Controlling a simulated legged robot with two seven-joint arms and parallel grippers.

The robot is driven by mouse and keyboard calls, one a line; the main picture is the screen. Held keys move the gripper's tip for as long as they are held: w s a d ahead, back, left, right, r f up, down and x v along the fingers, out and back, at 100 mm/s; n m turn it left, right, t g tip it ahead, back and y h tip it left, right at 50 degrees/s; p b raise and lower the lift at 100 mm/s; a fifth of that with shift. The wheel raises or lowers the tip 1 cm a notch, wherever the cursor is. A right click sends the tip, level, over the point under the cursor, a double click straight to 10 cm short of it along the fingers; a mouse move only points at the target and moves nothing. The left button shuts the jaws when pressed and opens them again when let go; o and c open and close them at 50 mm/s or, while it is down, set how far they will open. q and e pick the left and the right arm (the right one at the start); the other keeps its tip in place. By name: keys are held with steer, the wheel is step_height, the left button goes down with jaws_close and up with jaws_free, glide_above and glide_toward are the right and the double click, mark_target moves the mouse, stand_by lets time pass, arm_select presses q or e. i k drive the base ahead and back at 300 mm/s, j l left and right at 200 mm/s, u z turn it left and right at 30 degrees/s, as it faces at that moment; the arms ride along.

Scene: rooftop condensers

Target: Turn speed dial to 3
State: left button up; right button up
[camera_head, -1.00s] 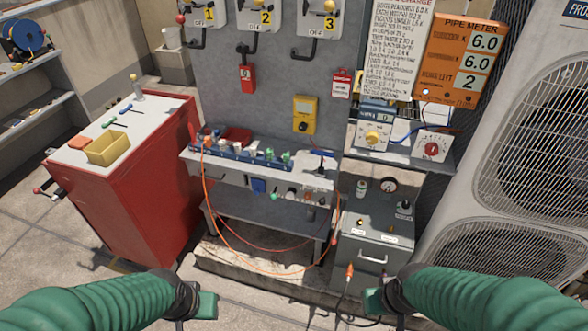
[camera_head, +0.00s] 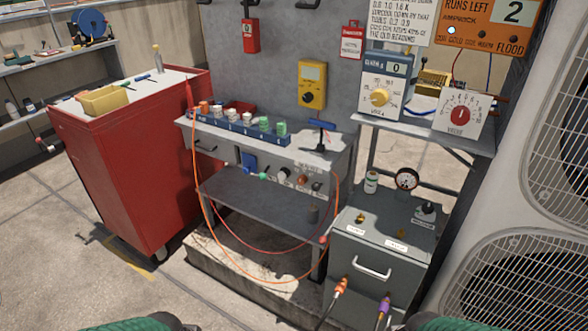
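Two dials stand on the shelf at the right. One is a yellow knob (camera_head: 380,97) on a white-fronted box (camera_head: 372,72) whose small display reads 0. The other is a red knob (camera_head: 460,115) on a white panel (camera_head: 449,124) with marks around it. The small labels are too blurred to tell which one is the speed dial, and I cannot read where either knob points. Only the tops of my green arms show at the bottom edge, well below and in front of the dials. Both grippers are out of the frame, so neither touches a dial.
A grey cabinet (camera_head: 375,262) with a handle stands below the shelf. A workbench (camera_head: 312,158) holds a row of coloured parts, with orange cable looping below. A red tool cabinet (camera_head: 122,165) is at left, large fan units (camera_head: 507,205) at right.

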mark_target(303, 179)
steer(key=i+j, duration=0.1)
steer(key=j, duration=0.3)
steer(key=i+j, duration=0.1)
steer(key=j, duration=0.25)
steer(key=i+j, duration=0.15)
steer(key=j, duration=0.25)
steer(key=i+j, duration=0.1)
steer(key=j, duration=0.25)
steer(key=i+j, duration=0.1)
steer(key=j, duration=0.3)
steer(key=u, duration=0.05)
